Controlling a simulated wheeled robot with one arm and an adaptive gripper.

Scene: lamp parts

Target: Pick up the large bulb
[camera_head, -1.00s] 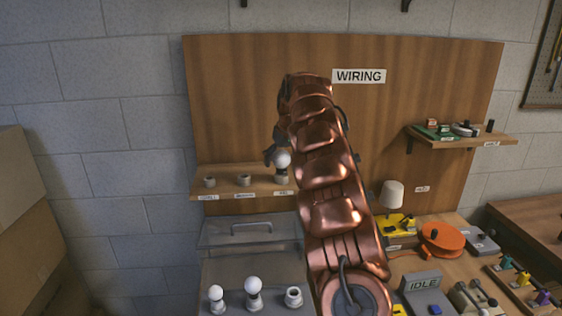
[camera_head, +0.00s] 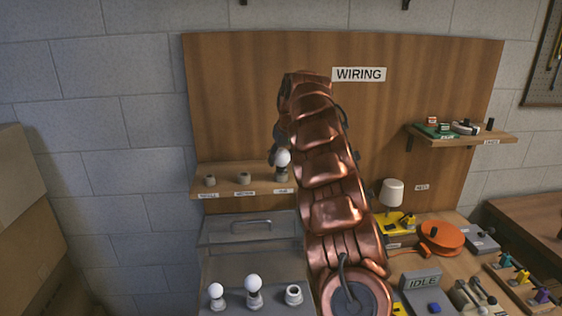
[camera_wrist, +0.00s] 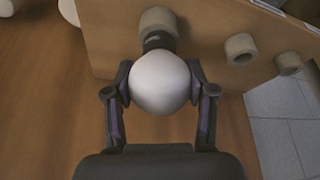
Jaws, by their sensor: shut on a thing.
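The large bulb (camera_head: 283,158) is a white globe at the right end of the small wall shelf. In the wrist view the bulb (camera_wrist: 160,82) fills the space between the two fingers of my gripper (camera_wrist: 160,90), which is shut on it. Its dark neck points at a round grey socket (camera_wrist: 158,19); I cannot tell whether the neck still sits in it. In the head view my gripper is mostly hidden behind my copper arm, and only part of it shows beside the bulb.
The shelf (camera_head: 222,188) holds two more grey sockets (camera_head: 210,181) (camera_head: 244,178) to the left. Below stand two white bulbs (camera_head: 216,292) (camera_head: 254,286) and an empty socket (camera_head: 293,295). A white-shaded lamp (camera_head: 391,192) and an orange reel (camera_head: 440,236) are at the right.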

